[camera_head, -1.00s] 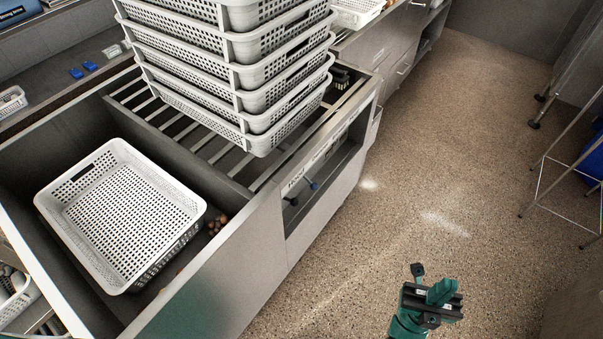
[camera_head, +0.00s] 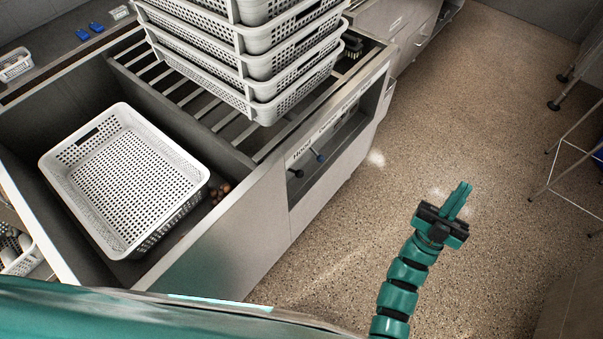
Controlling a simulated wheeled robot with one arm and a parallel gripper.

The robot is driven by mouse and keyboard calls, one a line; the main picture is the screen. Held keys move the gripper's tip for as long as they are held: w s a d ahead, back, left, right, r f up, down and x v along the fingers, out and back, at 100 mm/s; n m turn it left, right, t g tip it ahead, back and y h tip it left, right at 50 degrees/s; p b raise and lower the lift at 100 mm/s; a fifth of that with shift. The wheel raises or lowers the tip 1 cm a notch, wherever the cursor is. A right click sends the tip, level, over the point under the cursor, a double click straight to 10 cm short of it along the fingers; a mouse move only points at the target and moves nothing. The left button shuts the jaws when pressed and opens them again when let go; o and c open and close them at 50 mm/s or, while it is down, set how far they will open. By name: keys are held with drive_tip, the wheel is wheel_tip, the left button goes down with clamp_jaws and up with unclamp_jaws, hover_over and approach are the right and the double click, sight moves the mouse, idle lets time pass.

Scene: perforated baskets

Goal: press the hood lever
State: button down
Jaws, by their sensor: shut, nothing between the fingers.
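Two small levers stick out of a recessed panel in the metal counter's side. The nearer one has a dark knob (camera_head: 297,172) and the other has a blue knob (camera_head: 318,156). A label (camera_head: 301,153) that seems to read "Hood" is on the strip above the dark-knobbed lever. My gripper (camera_head: 463,188) is shut and empty, its green fingers together and pointing up in the picture. It is over the open floor, well to the right of both levers and touching nothing.
A white perforated basket (camera_head: 63,177) sits in the counter's left bay. A stack of white baskets (camera_head: 262,112) stands on the slatted rack behind the levers. The floor (camera_head: 450,110) right of the counter is clear, with a metal-legged stand at the far right.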

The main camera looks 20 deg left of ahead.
drive_tip(key=w+a+f+n+g+y+b, duration=0.1)
drive_tip(key=w+a+f+n+g+y, duration=0.35)
drive_tip(key=w+f, duration=0.35)
drive_tip(key=w+a+f+n+g+y+b, duration=0.25)
drive_tip(key=w+a+f+g+y, duration=0.2)
drive_tip(key=w, duration=0.45)
drive_tip(key=s+a+f+n+g+y, duration=0.2)
drive_tip(key=s+a+n+g+y, duration=0.1)
drive_tip(key=a, duration=0.4)
drive_tip(key=s+a+f+n+g+y+b, duration=0.1)
drive_tip(key=s+a+f+n+g+y, duration=0.1)
drive_tip(key=s+a+n+g+y, duration=0.2)
drive_tip(key=s+a+f+n+g+y+b, duration=0.1)
drive_tip(key=s+a+f+n+g+y, duration=0.1)
drive_tip(key=a+n+g, duration=0.5)
drive_tip(key=s+a+y, duration=0.1)
drive_tip(key=a, duration=0.2)
drive_tip(key=shift+s+a, duration=0.25)
